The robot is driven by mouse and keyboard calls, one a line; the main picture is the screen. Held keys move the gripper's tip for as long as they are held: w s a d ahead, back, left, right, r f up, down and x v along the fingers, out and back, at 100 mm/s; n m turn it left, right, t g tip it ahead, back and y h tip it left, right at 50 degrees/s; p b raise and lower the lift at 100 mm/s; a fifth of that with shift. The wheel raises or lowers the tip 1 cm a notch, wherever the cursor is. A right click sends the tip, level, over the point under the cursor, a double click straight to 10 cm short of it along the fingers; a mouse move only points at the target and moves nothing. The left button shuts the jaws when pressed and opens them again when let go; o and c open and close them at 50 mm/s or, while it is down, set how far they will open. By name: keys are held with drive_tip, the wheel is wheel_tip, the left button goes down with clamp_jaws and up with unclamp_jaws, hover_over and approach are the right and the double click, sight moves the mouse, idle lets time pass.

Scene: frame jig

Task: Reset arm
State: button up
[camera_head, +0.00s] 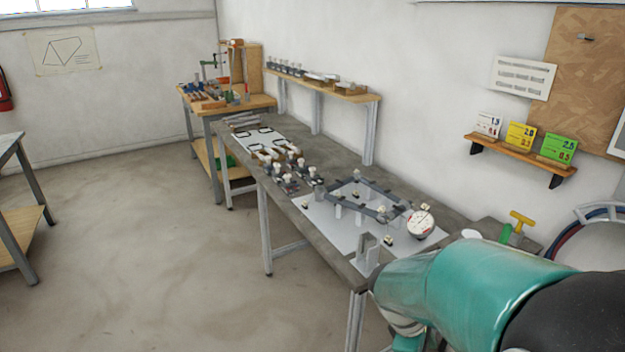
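A teal and black link of my arm (480,285) fills the lower right of the head view. My gripper is not visible. A frame jig (368,188) of dark bars on pale posts stands on a light plate (330,231) on the long grey workbench (345,160). A round white dial gauge (420,224) stands at the jig's right end. A pale upright block (368,250) stands near the bench's front edge. The arm link hides the near right end of the bench.
Several clamps or fittings (288,170) sit mid-bench. A raised shelf (335,92) runs along the wall side. A wooden-topped bench (228,103) stands at the back. Another table (8,145) is at the left edge. The floor (150,220) between is clear.

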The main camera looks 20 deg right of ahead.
drive_tip(key=a+r+m+t+y, duration=0.5)
drive_tip(key=a+r+m+t, duration=0.2)
drive_tip(key=a+r, duration=0.8)
drive_tip(key=a+m, duration=0.1)
drive_tip(key=a, duration=0.2)
drive_tip(key=shift+s+a+r+m+t, duration=0.15)
drive_tip(key=shift+s+a+m+t, duration=0.15)
drive_tip(key=shift+m+t, duration=0.1)
drive_tip(key=shift+c, duration=0.3)
drive_tip(key=shift+c, duration=0.7)
drive_tip(key=shift+d, duration=0.1)
